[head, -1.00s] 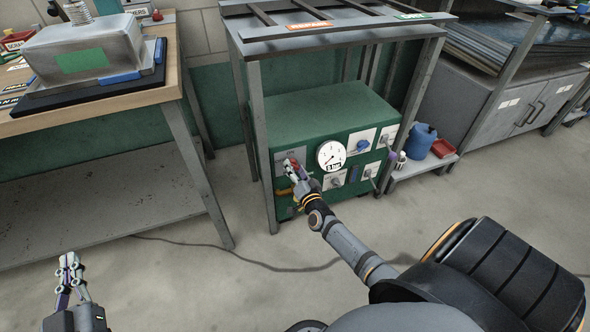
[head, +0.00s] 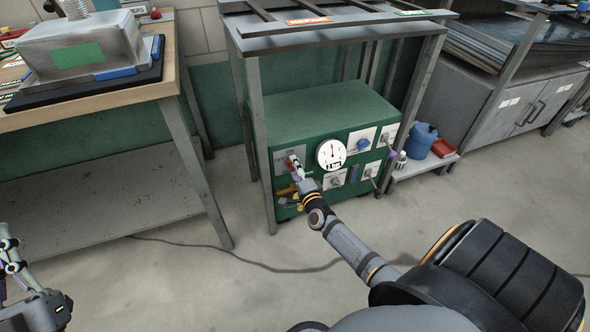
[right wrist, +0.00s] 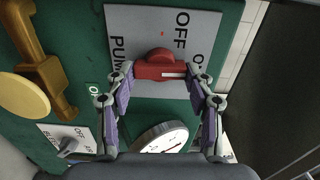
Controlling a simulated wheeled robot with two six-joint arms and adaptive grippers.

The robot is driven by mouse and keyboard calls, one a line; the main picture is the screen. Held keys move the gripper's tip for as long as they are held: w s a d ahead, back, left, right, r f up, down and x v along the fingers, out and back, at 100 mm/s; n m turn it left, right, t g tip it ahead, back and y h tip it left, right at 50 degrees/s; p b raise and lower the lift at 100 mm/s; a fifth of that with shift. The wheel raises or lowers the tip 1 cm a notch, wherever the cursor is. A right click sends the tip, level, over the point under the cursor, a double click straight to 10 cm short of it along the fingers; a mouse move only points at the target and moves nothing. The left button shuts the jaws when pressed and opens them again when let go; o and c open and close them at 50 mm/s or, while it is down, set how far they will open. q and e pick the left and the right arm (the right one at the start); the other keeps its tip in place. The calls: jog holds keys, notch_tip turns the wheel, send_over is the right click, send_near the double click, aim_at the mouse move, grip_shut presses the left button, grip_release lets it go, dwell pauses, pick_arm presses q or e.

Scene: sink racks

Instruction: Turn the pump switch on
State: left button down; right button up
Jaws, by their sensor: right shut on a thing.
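The pump switch is a red knob (right wrist: 160,66) on a grey plate (right wrist: 140,20) lettered PUMP and OFF, with part of another label at the right. The knob's white line lies level in the right wrist view, from its middle to its right end. My right gripper (head: 296,165) is shut on the knob, with a fingertip at each end of it (right wrist: 161,78). In the head view the fingers hide part of the knob. My left gripper (head: 10,262) is at the left edge of the head view, partly cut off and away from the panel.
The green pump box (head: 330,105) stands under a metal frame (head: 256,130). A round gauge (head: 331,154) with its needle upright, a yellow handle (right wrist: 35,60) and several other knobs are near the switch. A workbench (head: 120,110) stands left. A blue can (head: 421,140) stands right.

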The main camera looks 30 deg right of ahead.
pick_arm(q)
jog(key=shift+s+r, duration=0.35)
jog(key=shift+r, duration=0.25)
pick_arm(e)
jog(key=shift+m, duration=0.4)
jog(key=o, duration=1.2)
jog(key=shift+d, duration=0.1)
jog(key=shift+c, duration=0.2)
pick_arm(q)
jog(key=shift+d, duration=0.1)
pick_arm(e)
jog(key=v, duration=1.2)
